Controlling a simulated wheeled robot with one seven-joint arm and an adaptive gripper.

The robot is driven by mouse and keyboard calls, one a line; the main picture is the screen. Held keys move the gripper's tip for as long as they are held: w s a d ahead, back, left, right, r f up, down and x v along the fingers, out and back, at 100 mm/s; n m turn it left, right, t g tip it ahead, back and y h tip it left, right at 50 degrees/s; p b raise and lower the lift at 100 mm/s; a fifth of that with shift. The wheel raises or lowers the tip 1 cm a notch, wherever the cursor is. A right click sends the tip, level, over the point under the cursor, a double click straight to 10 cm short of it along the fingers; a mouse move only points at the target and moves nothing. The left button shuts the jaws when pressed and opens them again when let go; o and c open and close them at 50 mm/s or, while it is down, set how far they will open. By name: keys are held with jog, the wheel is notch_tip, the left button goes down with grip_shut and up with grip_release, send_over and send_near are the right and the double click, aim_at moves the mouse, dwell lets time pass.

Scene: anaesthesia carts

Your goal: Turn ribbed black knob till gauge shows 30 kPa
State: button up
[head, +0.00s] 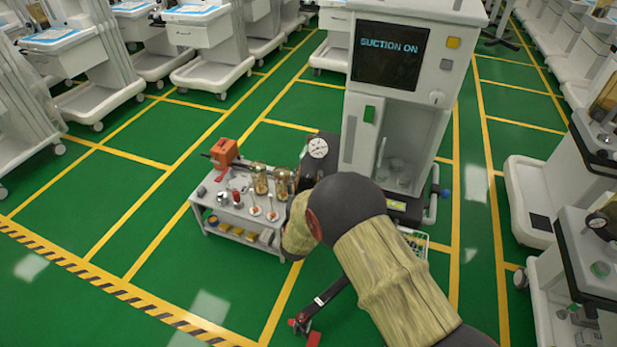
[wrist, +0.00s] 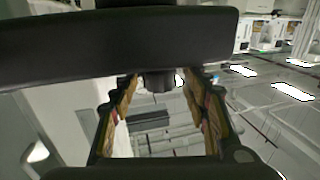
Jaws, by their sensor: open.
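The round white gauge (head: 318,148) sits on a dark block at the front left of the suction machine (head: 395,125). Its needle is too small to read. In the wrist view, a short dark knob (wrist: 158,82) hangs below a wide black body (wrist: 110,45); its ribs cannot be made out. My gripper (wrist: 161,92) is open, with one finger on each side of the knob and a visible gap at the sides. In the head view my arm hides the gripper and the knob.
The machine's screen (head: 389,57) reads SUCTION ON. A low grey trolley (head: 232,215) with an orange box (head: 224,153), amber jars and small tools stands just left of my arm. Rows of white carts (head: 205,45) line both sides. Green floor is clear at the left front.

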jog(key=shift+w, duration=0.35)
jog(key=shift+c, duration=0.4)
jog(key=c, duration=1.1)
